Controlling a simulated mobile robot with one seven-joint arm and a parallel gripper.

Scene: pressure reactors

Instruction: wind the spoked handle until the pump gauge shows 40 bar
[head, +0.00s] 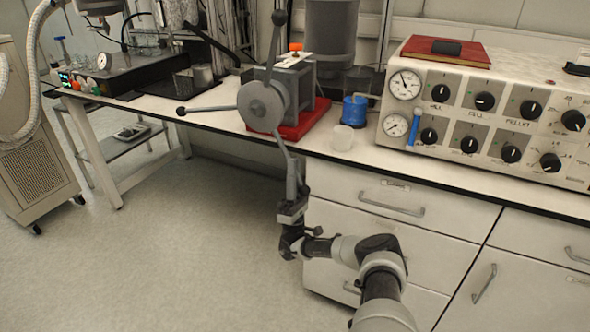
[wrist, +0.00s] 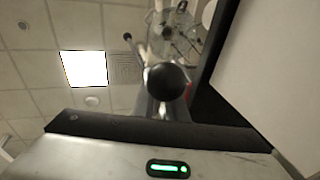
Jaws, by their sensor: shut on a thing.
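The spoked handle (head: 263,104) is a grey hub with long arms on the pump, which stands on a red base (head: 306,120) at the bench's front edge. One arm points up, one points left, and one hangs down past the edge. My gripper (head: 291,203) is shut on the lower end of the hanging arm. Two round white dial gauges, an upper (head: 405,84) and a lower (head: 395,125), sit on the panel at right. I cannot tell which is the pump gauge; their figures are too small to read.
White drawers (head: 400,205) lie behind and right of my arm. A ribbed hose (head: 35,80) hangs at left. The floor (head: 180,260) in front is clear.

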